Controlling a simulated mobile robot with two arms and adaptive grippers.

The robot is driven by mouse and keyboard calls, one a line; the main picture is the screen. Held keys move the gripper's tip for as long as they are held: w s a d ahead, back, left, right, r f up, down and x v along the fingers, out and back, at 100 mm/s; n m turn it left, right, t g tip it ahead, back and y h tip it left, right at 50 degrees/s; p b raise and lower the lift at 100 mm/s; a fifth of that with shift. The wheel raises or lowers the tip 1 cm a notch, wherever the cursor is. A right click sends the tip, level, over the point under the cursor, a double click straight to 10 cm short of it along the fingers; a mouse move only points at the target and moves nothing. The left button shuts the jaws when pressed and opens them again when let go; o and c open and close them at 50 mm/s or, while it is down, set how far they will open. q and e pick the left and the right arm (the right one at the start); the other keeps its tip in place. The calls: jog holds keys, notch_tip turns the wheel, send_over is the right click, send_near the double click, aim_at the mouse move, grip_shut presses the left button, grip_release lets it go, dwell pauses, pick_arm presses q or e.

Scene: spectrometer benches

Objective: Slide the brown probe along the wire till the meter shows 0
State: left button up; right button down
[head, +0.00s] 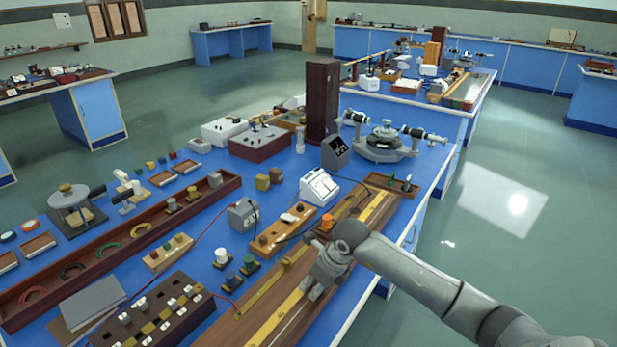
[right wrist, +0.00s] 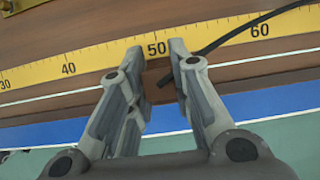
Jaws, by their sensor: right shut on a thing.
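My right gripper (head: 316,267) is over the long wooden wire board (head: 240,325) in the head view; the probe is hidden there. In the right wrist view the gripper (right wrist: 158,58) is shut on the brown probe (right wrist: 156,82), just under the 50 mark of the yellow scale (right wrist: 97,58). A black lead (right wrist: 225,38) runs from the probe up to the right. The thin pale wire (right wrist: 60,99) runs along the board beside the scale; its contact with the probe is unclear. A white box, likely the meter (head: 319,187), stands behind; its reading is too small to tell.
A block with an orange knob (head: 327,221) is close behind the gripper. A grey box (head: 243,214) and a dark plug box (head: 160,318) stand to the left. The blue bench's right edge runs beside the board, with open floor beyond.

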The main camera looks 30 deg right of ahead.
jog(key=shift+s+a+f, duration=0.1)
jog(key=shift+s+f, duration=0.1)
jog(key=shift+f, duration=0.1)
jog(key=c, duration=1.3)
grip_release()
jog(key=shift+o, duration=0.3)
jog(key=shift+r, duration=0.1)
jog(key=shift+w, duration=0.1)
